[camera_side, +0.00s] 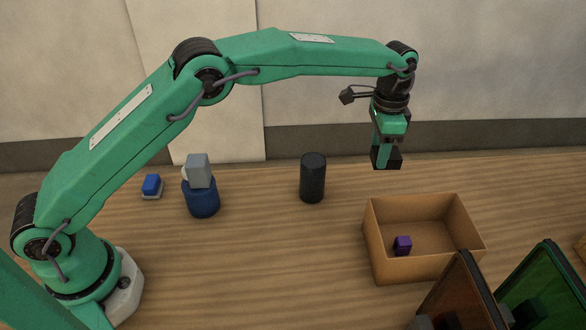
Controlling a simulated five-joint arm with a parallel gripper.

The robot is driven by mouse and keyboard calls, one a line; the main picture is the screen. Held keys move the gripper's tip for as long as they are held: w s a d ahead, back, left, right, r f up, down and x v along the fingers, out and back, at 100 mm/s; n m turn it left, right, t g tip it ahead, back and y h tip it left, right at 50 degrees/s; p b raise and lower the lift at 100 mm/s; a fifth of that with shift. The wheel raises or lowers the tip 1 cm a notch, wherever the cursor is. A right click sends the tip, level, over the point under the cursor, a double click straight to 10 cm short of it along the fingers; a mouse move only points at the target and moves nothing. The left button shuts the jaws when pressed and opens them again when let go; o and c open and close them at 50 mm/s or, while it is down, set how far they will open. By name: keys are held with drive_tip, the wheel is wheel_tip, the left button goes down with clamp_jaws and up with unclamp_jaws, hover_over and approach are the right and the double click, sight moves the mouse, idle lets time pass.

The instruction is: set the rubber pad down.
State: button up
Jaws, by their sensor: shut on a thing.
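My gripper (384,162) points down above the wooden table, behind and above the open cardboard box (418,268). It is shut on a small dark block, which looks like the rubber pad (393,157). The pad is in the air, clear of the table and the box. The finger and the viewing angle hide part of it, so its exact shape cannot be told.
A small purple cube (402,245) lies in the box. A dark cylinder (312,178) stands left of the box. Further left are a blue cylinder (201,203) with a grey block (199,170) on it and a blue-and-white block (152,185). Brown (462,292) and green (545,285) bins stand front right.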

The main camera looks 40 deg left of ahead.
drive_tip(key=s+d, duration=0.1)
drive_tip(key=s, duration=0.2)
drive_tip(key=s+d+r+m, duration=0.1)
drive_tip(key=s+d, duration=0.1)
drive_tip(key=s, duration=0.2)
drive_tip(key=s+d+r+m, duration=0.1)
drive_tip(key=s+d, duration=0.1)
drive_tip(key=s, duration=0.1)
drive_tip(key=shift+s, duration=0.2)
drive_tip(key=s+a+f+m, duration=0.1)
drive_tip(key=s+a+m, duration=0.2)
drive_tip(key=s, duration=1.1)
drive_tip(key=s+a+f+m, duration=0.1)
drive_tip(key=s+a+m, duration=0.15)
drive_tip(key=s, duration=1.25)
drive_tip(key=shift+m, duration=0.35)
drive_tip(key=w+a+f, duration=0.1)
drive_tip(key=w+f, duration=0.1)
drive_tip(key=w, duration=0.1)
drive_tip(key=w+a+f, duration=0.1)
drive_tip(key=w+f, duration=0.1)
drive_tip(key=w, duration=0.2)
drive_tip(key=w+a+f, duration=0.2)
drive_tip(key=w+f, duration=0.1)
drive_tip(key=w, duration=0.1)
drive_tip(key=shift+f, duration=0.1)
drive_tip(key=shift+f, duration=2)
drive_tip(key=shift+f, duration=0.15)
